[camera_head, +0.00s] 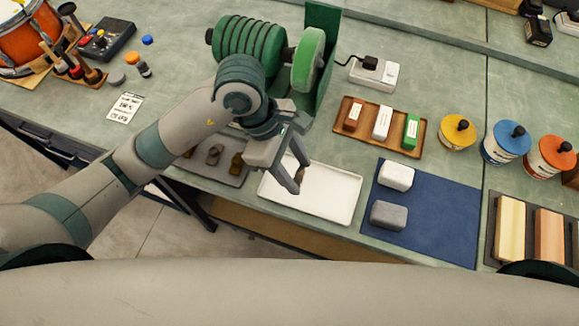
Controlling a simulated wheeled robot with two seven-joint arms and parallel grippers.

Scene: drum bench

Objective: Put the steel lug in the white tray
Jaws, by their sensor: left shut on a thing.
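The white tray (335,207) lies flat on the bench at the middle, near the front edge. My left gripper (297,180) is over the left part of this tray, pointing down. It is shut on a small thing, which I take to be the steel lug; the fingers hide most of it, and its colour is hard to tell. Several small lugs, dark and brassy, lie in a grey tray (232,180) to the left, partly behind my left arm. My right gripper is not in view.
A green buffing machine (308,60) stands behind the gripper. A wooden tray (345,131) with labelled bars is behind the white tray. A blue mat (435,222) with a white block (396,175) and a grey block (388,215) lies to the right. Lidded jars stand farther right.

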